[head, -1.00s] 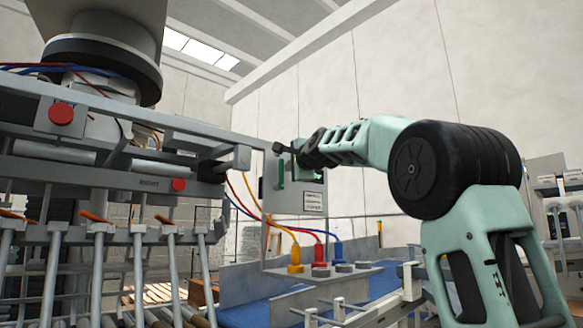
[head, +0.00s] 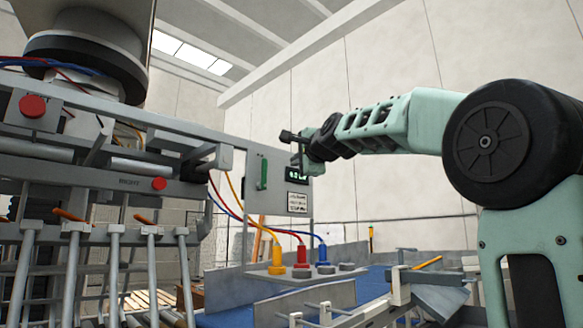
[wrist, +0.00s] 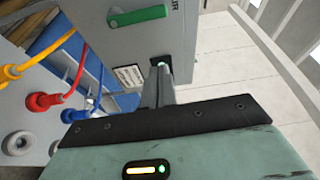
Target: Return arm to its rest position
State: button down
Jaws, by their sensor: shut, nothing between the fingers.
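My arm is mint green with black joints and reaches in from the right in the head view. My gripper (head: 289,136) is shut and empty, in front of the upper part of a grey control panel (head: 264,205).
Yellow, red and blue plugs (head: 300,258) with cables stand on a ledge below the panel. The palletizer's gripper head (head: 100,150) with red buttons and metal tines fills the left. A blue conveyor (head: 372,284) lies below. Open air shows above the arm.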

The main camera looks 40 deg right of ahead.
jog(key=shift+s+a, duration=0.1)
jog(key=shift+s, duration=0.15)
dwell(0.4)
